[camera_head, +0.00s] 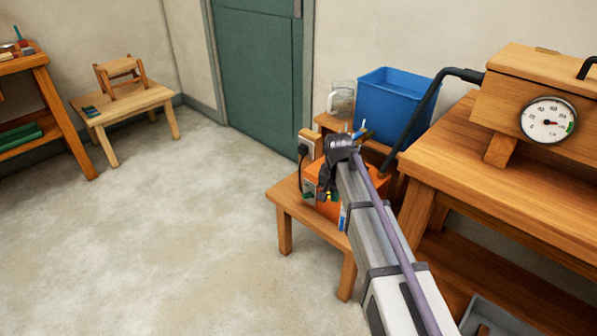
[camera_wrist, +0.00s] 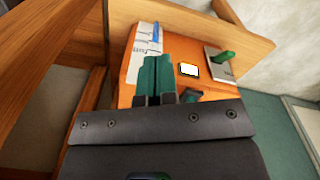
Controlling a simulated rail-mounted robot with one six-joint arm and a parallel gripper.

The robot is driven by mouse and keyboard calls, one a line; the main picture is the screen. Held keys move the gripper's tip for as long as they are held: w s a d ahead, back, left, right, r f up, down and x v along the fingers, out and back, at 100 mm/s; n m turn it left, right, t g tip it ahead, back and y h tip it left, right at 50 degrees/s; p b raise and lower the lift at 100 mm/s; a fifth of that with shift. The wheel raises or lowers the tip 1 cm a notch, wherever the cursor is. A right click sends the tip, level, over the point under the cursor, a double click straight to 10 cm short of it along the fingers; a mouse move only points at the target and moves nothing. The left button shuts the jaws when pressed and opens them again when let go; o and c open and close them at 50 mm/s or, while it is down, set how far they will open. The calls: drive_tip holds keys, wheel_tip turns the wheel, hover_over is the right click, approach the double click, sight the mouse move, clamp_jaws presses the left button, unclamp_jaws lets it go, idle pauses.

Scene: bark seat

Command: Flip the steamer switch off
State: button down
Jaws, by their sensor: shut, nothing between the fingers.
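An orange steamer unit (camera_head: 347,196) sits on a low wooden bench, partly hidden behind my arm. In the wrist view its orange face (camera_wrist: 205,87) carries a grey plate (camera_wrist: 216,68) with a green switch lever (camera_wrist: 223,57) sticking up from it. A small lit pale square (camera_wrist: 188,70) is left of that plate. My gripper (camera_wrist: 156,70) has its green fingers shut together, empty, over the orange face, left of the lit square and apart from the lever. In the head view my dark gripper (camera_head: 328,180) hangs at the unit's front left; its fingertips are hard to make out.
A wooden block with a black cord (camera_head: 309,143) stands behind the unit. A blue bin (camera_head: 388,103) and a glass jar (camera_head: 341,99) are behind. A wooden box with a gauge (camera_head: 547,119) and black hose (camera_head: 424,108) stands right. The floor left is clear.

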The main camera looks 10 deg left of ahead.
drive_tip(key=w+a+r+m+p, duration=0.1)
drive_tip(key=w+a+r+m, duration=0.1)
drive_tip(key=w+a, duration=0.2)
drive_tip(key=w+a+r+m+p, duration=0.1)
drive_tip(key=w+a+r+m, duration=0.1)
drive_tip(key=w+a, duration=0.3)
drive_tip(key=w+m, duration=0.1)
drive_tip(key=w, duration=0.3)
drive_tip(key=shift+w+t, duration=0.25)
drive_tip(key=shift+t, duration=0.05)
drive_tip(key=b, duration=1)
hover_over(307, 195)
drive_tip(key=w, duration=0.2)
drive_tip(key=f, duration=1)
drive_tip(key=shift+s+d+f, duration=0.2)
drive_tip(key=shift+s+d, duration=0.05)
drive_tip(key=f+b, duration=0.1)
drive_tip(key=s+f+b, duration=0.1)
drive_tip(key=a+f+b, duration=0.1)
drive_tip(key=shift+s+f+b, duration=0.2)
drive_tip(key=shift+b, duration=0.15)
drive_tip(key=shift+r, duration=0.15)
drive_tip(key=shift+d+h, duration=0.1)
drive_tip(key=shift+h, duration=0.2)
